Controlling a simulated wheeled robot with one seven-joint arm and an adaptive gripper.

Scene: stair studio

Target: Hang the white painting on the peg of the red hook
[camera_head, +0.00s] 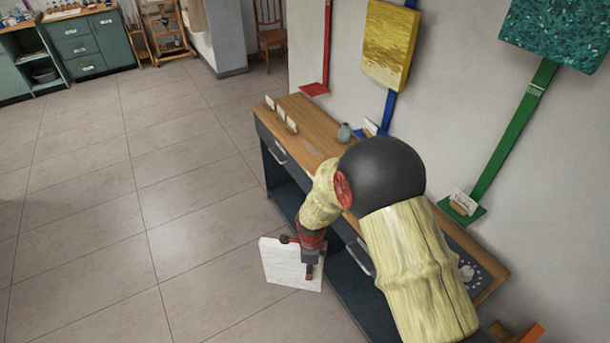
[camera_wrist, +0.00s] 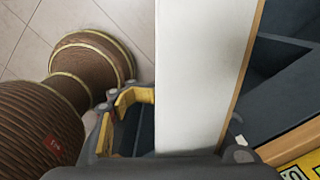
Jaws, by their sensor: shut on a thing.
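The white painting (camera_head: 282,264) is a thin square panel, held upright and slightly tilted beside the dark cabinet. My gripper (camera_head: 309,262) is shut on it, with fingers on either side of the panel. In the wrist view, the white painting (camera_wrist: 205,70) stands between the fingers of my gripper (camera_wrist: 185,122). The red hook (camera_head: 327,45) is a narrow vertical strip on the wall with a red plate at its foot, behind the cabinet's far end. Its top is cut off by the picture edge and I see no peg on it.
A yellow painting (camera_head: 390,45) hangs at the blue strip (camera_head: 388,108), a teal painting (camera_head: 560,30) at the green strip (camera_head: 513,128). The tiled floor left is clear.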

